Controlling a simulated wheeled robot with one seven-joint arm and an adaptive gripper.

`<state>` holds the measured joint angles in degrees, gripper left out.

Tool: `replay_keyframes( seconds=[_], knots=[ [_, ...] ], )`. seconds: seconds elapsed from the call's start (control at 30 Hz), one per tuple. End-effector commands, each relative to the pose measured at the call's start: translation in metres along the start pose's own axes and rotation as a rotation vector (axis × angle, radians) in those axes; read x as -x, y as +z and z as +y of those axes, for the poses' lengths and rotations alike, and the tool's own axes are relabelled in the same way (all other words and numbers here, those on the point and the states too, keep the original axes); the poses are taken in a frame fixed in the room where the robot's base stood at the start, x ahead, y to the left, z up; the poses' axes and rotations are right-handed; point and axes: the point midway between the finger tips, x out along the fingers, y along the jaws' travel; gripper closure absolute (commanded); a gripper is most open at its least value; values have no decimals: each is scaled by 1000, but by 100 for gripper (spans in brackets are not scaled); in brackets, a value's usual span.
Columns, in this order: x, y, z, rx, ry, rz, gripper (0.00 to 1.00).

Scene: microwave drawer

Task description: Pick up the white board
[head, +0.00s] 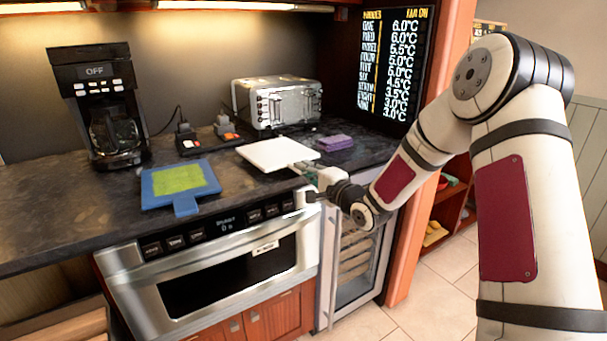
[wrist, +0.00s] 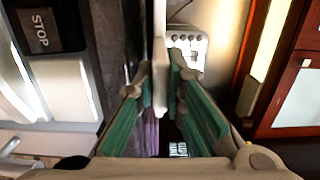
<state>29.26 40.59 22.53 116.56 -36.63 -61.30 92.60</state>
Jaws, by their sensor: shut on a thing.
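The white board (head: 277,154) is a flat square by the counter's front edge, roughly level in the head view. My gripper (head: 309,173) is shut on its near right side. In the wrist view the board (wrist: 159,45) shows edge-on as a thin pale strip between the two green-sided fingers of my gripper (wrist: 160,82). I cannot tell for sure whether the board touches the counter (head: 220,160) or hangs just above it. The board hides part of the counter behind it.
A blue board with a green centre (head: 157,196) lies to the left. A coffee maker (head: 108,115), a silver toaster (head: 283,104) and small dark shakers (head: 187,137) stand behind. A purple sponge (head: 335,142) lies right of the board. A drawer microwave (head: 220,265) is below the counter.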

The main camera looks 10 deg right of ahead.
Motion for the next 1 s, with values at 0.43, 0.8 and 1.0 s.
replay_keyframes(
  seconds=[0.43,0.8,1.0],
  knots=[
    [79,-1,-26,1,-2,3,100],
    [148,0,-32,2,-4,0,100],
    [159,0,-32,2,-5,-1,100]
  ],
)
